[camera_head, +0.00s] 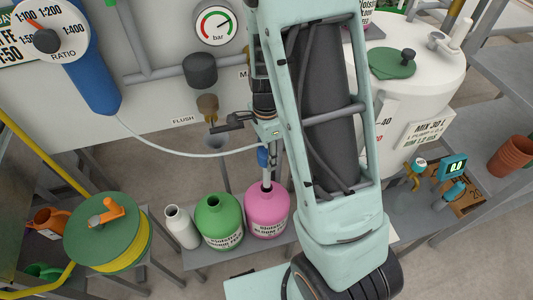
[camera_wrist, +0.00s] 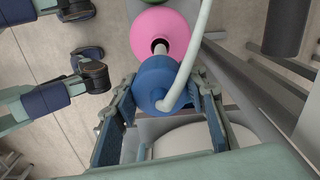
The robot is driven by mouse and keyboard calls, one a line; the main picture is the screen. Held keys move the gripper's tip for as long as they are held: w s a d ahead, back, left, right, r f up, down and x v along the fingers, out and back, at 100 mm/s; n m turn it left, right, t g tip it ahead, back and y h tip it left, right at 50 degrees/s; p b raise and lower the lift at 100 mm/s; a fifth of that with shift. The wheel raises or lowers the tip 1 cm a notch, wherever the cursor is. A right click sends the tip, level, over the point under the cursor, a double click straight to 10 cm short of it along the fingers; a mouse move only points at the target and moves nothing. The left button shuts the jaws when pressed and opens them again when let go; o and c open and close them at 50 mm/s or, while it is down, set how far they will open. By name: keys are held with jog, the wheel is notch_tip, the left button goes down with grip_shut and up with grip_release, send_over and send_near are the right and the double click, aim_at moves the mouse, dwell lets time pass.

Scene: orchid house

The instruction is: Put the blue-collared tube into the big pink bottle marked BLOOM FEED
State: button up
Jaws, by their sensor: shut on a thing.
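The pink bottle marked BLOOM FEED (camera_head: 266,214) stands upright on a low shelf, its dark mouth open. It also shows at the top of the wrist view (camera_wrist: 160,22). My gripper (camera_wrist: 162,88) is shut on the blue collar (camera_wrist: 155,80) of the tube, above the bottle. In the head view my gripper (camera_head: 263,146) is partly hidden by my arm. The pale lower part of the tube (camera_head: 266,180) points down and its end meets the bottle's mouth; how deep it sits I cannot tell. A white hose (camera_wrist: 193,62) runs from the collar.
A green bottle (camera_head: 219,222) stands close left of the pink one, with a white bottle (camera_head: 181,228) beyond it. A yellow hose reel (camera_head: 107,240) is at the lower left. A white tank (camera_head: 425,80) stands right.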

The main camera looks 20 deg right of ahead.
jog(key=shift+f, duration=0.2)
jog(key=shift+f, duration=0.25)
jog(key=shift+f+b, duration=0.15)
jog(key=shift+b, duration=0.15)
jog(key=b, duration=0.5)
send_over(266, 183)
jog(key=w, duration=0.1)
jog(key=shift+d+f, duration=0.15)
jog(key=shift+f, duration=1.55)
jog(key=shift+d+f, duration=0.1)
jog(key=shift+f, duration=1.7)
jog(key=shift+f+b, duration=2.65)
jog(key=shift+f, duration=1)
